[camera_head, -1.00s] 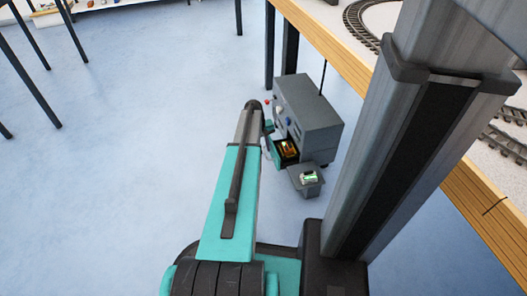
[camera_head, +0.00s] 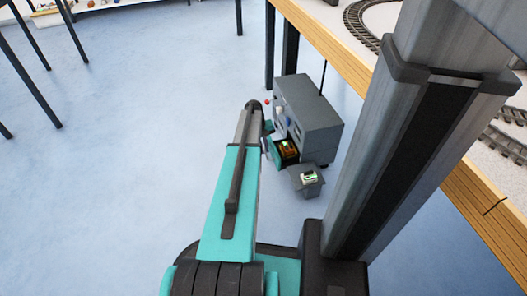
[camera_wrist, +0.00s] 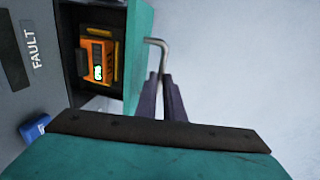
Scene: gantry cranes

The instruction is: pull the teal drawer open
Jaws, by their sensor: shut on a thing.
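The teal drawer (camera_head: 274,154) stands open from the grey cabinet (camera_head: 311,108) on the floor. In the wrist view, the teal drawer front (camera_wrist: 140,52) shows at top centre, with a bent metal handle (camera_wrist: 157,42) on its outer side. My gripper (camera_wrist: 163,82) is shut on this handle, its dark fingers on either side of the bar. The part of the handle between the fingers is hidden. An orange device (camera_wrist: 98,55) with a small lit green display lies inside the drawer. In the head view my arm hides most of the gripper.
The cabinet face carries a FAULT label (camera_wrist: 34,49) and a blue knob (camera_wrist: 34,127). A small grey bin (camera_head: 307,187) with a green-and-white item stands beside the cabinet. A wooden-edged table (camera_head: 340,48) with toy tracks is above right.

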